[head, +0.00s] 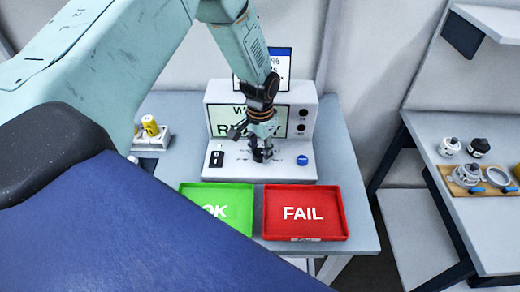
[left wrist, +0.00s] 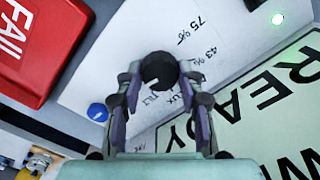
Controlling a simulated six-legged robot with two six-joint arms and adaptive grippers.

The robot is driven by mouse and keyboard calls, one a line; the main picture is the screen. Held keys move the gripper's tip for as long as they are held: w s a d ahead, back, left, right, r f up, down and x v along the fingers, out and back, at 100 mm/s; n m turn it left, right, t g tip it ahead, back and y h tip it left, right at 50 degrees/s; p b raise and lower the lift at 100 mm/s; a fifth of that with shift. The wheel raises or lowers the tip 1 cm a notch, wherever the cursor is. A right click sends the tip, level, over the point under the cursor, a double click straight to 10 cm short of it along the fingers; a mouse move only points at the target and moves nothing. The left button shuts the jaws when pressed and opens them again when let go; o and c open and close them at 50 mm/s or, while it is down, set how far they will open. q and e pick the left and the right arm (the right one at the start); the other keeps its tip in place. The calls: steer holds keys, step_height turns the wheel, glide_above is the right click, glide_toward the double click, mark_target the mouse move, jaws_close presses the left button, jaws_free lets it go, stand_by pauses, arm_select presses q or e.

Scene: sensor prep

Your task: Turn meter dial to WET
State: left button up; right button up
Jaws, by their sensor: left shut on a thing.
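The grey-white meter (head: 225,172) stands at the back of the table. Its black round dial (left wrist: 160,70) sits on the sloped front panel, with a short white mark on its face. Printed labels around the dial include "75 %", "43 %", "LUX" and "TILT"; I cannot make out a WET label. The meter's screen (left wrist: 265,115) shows "READY" and a line starting with "W". My left gripper (head: 262,153) reaches down to the panel and is shut on the dial, one finger on each side in the left wrist view (left wrist: 162,82). My right gripper is not in view.
A green OK tray (head: 240,190) and a red FAIL tray (head: 305,232) lie in front of the meter. A blue button (head: 302,160) and a black switch (head: 217,159) flank the dial. Yellow-topped items (head: 150,126) stand left; a side table (head: 478,212) holds small parts.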

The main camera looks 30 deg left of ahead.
mark_target(260, 153)
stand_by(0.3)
arm_select(q)
steer(key=o, duration=1.2)
step_height(260, 153, up, 12)
steer(key=shift+s, duration=0.1)
stand_by(0.4)
